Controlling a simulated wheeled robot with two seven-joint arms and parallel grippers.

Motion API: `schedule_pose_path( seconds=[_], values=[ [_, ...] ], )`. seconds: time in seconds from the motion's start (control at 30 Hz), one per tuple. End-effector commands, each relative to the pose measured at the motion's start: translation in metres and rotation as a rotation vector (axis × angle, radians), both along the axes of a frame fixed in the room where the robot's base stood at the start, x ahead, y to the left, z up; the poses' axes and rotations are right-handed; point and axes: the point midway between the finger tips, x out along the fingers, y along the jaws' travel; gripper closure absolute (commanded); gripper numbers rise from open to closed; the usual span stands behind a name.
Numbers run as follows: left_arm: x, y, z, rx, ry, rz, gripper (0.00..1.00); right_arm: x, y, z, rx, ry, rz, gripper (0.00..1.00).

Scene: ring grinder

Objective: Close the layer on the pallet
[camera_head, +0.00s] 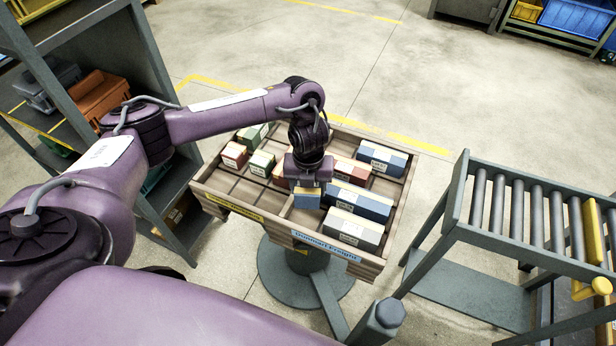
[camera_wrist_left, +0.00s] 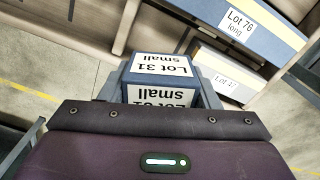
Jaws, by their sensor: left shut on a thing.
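The pallet (camera_head: 222,202) is a wooden tray with raised sides on a round grey pedestal. My left gripper (camera_head: 308,188) reaches over its front middle and is shut on a small blue box (camera_head: 307,200). In the left wrist view this box (camera_wrist_left: 160,78) carries white "Lot 31 small" labels. I cannot tell whether it touches the pallet floor. Long blue boxes (camera_head: 360,202) (camera_head: 383,158) and a grey-and-white box (camera_head: 354,231) lie along the right side. Red boxes (camera_head: 234,154) and green boxes (camera_head: 261,163) lie at the left and back. My right gripper is not in view.
A roller conveyor (camera_head: 530,215) stands to the right, with a yellow piece (camera_head: 590,232) at its end. A shelf unit (camera_head: 60,75) with bins stands on the left, close to my arm. Part of the pallet's front left floor is bare. The floor behind the pallet is clear.

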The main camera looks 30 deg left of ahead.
Motion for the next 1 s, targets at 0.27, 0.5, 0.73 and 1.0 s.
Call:
schedule_pose_path(
  seconds=[0.27, 0.5, 0.73, 1.0],
  values=[
    [0.009, 0.005, 0.006, -0.007, 0.012, -0.309, 0.76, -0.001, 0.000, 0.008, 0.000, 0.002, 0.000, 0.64],
    [0.010, 0.006, -0.006, -0.007, 0.013, -0.352, 0.76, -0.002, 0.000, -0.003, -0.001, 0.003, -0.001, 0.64],
    [0.010, 0.006, -0.040, -0.007, 0.013, -0.350, 0.76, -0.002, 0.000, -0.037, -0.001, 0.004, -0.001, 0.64],
    [0.010, 0.006, -0.092, -0.007, 0.014, -0.349, 0.76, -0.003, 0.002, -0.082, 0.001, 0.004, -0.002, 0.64]
  ],
)
